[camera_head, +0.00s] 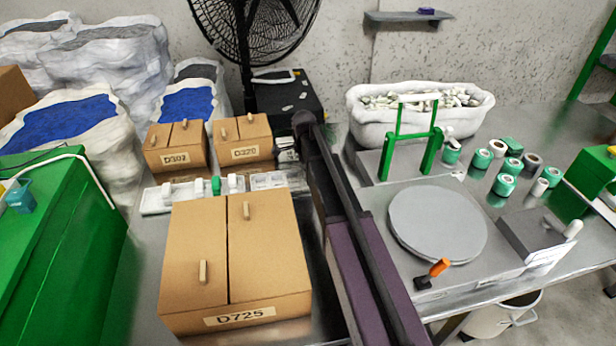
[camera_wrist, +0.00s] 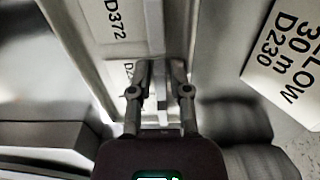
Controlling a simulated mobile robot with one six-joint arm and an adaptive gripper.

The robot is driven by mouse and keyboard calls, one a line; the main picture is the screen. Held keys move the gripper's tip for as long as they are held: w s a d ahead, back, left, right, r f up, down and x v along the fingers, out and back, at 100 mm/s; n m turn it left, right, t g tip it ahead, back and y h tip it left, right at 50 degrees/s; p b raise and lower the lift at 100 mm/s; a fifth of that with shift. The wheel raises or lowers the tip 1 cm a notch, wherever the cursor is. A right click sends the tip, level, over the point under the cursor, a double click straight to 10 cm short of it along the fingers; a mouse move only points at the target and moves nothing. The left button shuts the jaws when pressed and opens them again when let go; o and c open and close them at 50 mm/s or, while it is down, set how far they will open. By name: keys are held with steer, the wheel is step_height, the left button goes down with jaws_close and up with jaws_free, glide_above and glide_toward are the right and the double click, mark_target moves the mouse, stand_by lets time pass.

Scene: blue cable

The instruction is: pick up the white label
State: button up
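In the wrist view my gripper (camera_wrist: 159,68) has its two fingers close together, with a narrow gap between them. A thin pale strip (camera_wrist: 155,28) runs up the picture from this gap. I cannot tell whether the fingers touch it or straddle it. A white label (camera_wrist: 287,48) with black print ending in "D230" lies to the right of the fingers, apart from them. Another white label (camera_wrist: 118,18) reading "D372" is on the pale tray to the upper left. In the head view my arm crosses the middle, and my fingertips cannot be made out.
Cardboard boxes (camera_head: 235,265) stand left of my arm, beside a white tray (camera_head: 156,200). To the right are a green stand (camera_head: 405,137), a grey round plate (camera_head: 437,222), a white tub (camera_head: 420,122) and several green-and-white rolls (camera_head: 504,184). A black fan (camera_head: 255,28) stands behind.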

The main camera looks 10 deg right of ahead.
steer(key=shift+c, duration=0.2)
jaws_close()
steer(key=shift+r, duration=0.2)
step_height(320, 180, up, 4)
steer(key=p, duration=0.4)
steer(key=shift+f, duration=0.25)
steer(key=s, duration=1)
steer(key=s+r+p, duration=0.1)
steer(key=s, duration=0.5)
steer(key=shift+a, duration=0.15)
steer(key=shift+s, duration=0.1)
